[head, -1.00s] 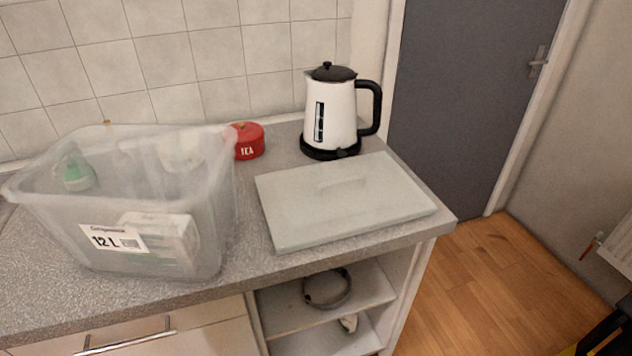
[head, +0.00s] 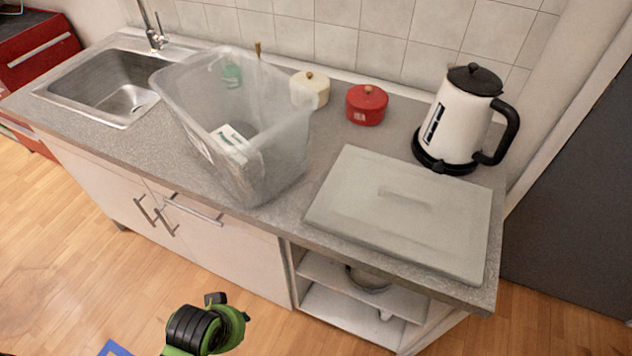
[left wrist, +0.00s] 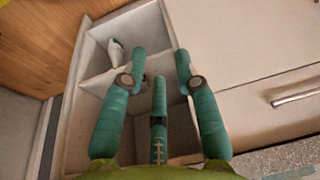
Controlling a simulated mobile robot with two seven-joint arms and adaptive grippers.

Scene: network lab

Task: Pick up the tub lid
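The tub lid (head: 350,215) is a flat, pale grey rectangle with a low raised handle in its middle. It lies flat on the worktop, right of the translucent tub (head: 275,165) and in front of the kettle. My left gripper (left wrist: 160,66) shows in the left wrist view with its teal fingers spread and nothing between them. It faces the open shelves below the worktop; the lid is not seen in that view. In the head view only a green and black part of my arm shows at the bottom, away from the lid. My right gripper is not in view.
A white kettle (head: 455,125) with black lid and handle stands behind the lid. A red tin (head: 366,106) and cream tin (head: 309,92) stand by the wall. A white box (head: 238,150) shows through the tub.

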